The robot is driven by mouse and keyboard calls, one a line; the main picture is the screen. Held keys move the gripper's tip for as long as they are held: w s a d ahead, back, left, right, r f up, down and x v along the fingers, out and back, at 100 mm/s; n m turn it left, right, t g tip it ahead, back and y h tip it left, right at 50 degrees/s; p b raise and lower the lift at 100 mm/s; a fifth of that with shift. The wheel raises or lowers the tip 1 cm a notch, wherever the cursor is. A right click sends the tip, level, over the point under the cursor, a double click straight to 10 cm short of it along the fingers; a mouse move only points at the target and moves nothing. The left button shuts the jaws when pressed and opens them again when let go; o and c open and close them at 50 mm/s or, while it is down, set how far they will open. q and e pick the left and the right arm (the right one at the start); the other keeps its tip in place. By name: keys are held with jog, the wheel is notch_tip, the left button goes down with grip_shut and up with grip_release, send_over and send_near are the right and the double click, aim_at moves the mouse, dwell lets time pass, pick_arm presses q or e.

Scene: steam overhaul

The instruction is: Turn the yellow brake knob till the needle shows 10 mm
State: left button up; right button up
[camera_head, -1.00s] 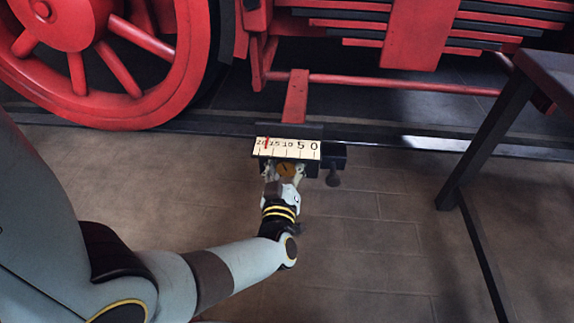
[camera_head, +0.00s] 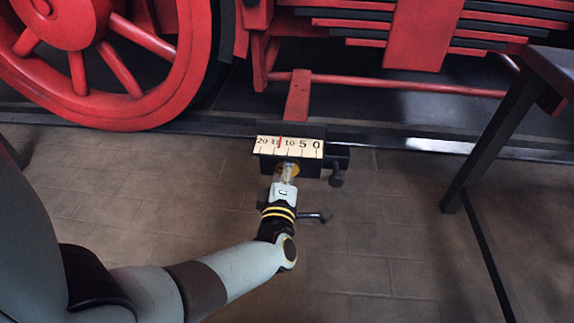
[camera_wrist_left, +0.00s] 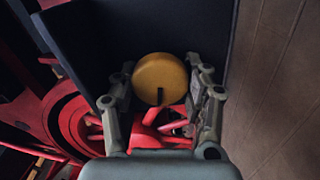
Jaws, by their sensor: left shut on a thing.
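The yellow brake knob (camera_head: 288,167) sits below a cream scale (camera_head: 310,149) on a dark block near the rail. The scale reads from 20 at left to 0 at right. Its red needle (camera_head: 280,143) stands between 15 and 10, nearer 15. My left gripper (camera_head: 287,172) is shut on the knob and hides part of it in the head view. In the left wrist view the knob (camera_wrist_left: 160,75) is a round yellow disc with a dark mark at its lower edge, and a finger stands on each side. My right gripper is not in view.
A dark bolt (camera_head: 336,178) juts out at the right of the dark block. Red wheel (camera_head: 95,60) and red linkage stand behind the rail. A dark bench or table leg (camera_head: 490,140) stands at right. The tiled floor between is clear.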

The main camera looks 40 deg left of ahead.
pick_arm(q)
jog(key=shift+s+f+n, duration=0.1)
jog(key=shift+f+n, duration=0.1)
jog(key=shift+n, duration=1.8)
jog(key=o, duration=1.2)
jog(key=shift+c, duration=0.2)
